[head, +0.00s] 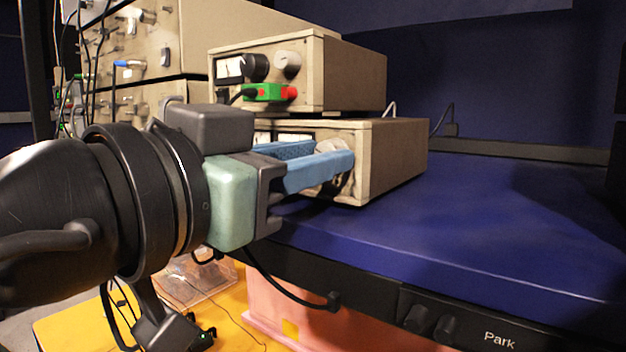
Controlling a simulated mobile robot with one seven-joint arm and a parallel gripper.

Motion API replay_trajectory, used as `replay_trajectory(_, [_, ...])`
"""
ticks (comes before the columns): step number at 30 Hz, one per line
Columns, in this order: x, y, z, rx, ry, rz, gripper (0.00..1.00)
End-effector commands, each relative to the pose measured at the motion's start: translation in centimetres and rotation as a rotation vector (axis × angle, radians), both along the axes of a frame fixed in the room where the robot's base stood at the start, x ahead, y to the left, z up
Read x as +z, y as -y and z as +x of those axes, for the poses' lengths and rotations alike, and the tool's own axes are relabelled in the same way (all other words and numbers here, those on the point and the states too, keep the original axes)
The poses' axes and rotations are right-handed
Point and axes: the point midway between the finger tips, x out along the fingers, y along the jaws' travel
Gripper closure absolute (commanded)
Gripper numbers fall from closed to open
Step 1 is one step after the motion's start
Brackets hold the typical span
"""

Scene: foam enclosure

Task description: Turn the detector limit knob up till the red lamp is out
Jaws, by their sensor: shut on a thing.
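Two beige instrument boxes are stacked on the blue bench top. My gripper (334,154), with blue fingers, reaches from the left to the front of the lower box (392,160). It is shut on a pale round knob (333,144) at the right of that front panel. The fingers hide most of the knob and much of the panel. No label is readable, so I cannot confirm which knob it is. I see no lit red lamp; the lamp may be hidden behind my gripper. Pale meter windows (294,137) show partly above the fingers.
Cabled rack panels (135,45) stand at the left. The blue bench top (480,220) is clear at right.

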Motion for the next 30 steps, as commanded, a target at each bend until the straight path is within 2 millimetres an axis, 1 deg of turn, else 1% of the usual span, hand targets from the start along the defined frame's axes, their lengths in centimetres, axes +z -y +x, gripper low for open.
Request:
replay_trajectory(1, [-0.28, -0.05, -0.01, 0.002, 0.021, 0.025, 1.00])
replay_trajectory(4, [-0.09, -0.01, -0.01, 0.001, 0.042, 0.056, 1.00])
replay_trajectory(12, [0.06, -0.01, -0.01, 0.001, 0.045, 0.059, 1.00])
replay_trajectory(13, [0.07, 0.00, -0.01, 0.001, 0.045, 0.059, 0.65])
replay_trajectory(17, [0.06, -0.01, -0.01, 0.001, 0.044, 0.060, 0.42])
replay_trajectory(18, [0.05, -0.01, -0.01, 0.001, 0.043, 0.059, 0.39])
replay_trajectory(26, [0.02, -0.04, -0.03, 0.001, 0.043, 0.059, 0.39])
replay_trajectory(30, [0.03, -0.68, -0.78, 0.004, 0.044, 0.057, 0.39])
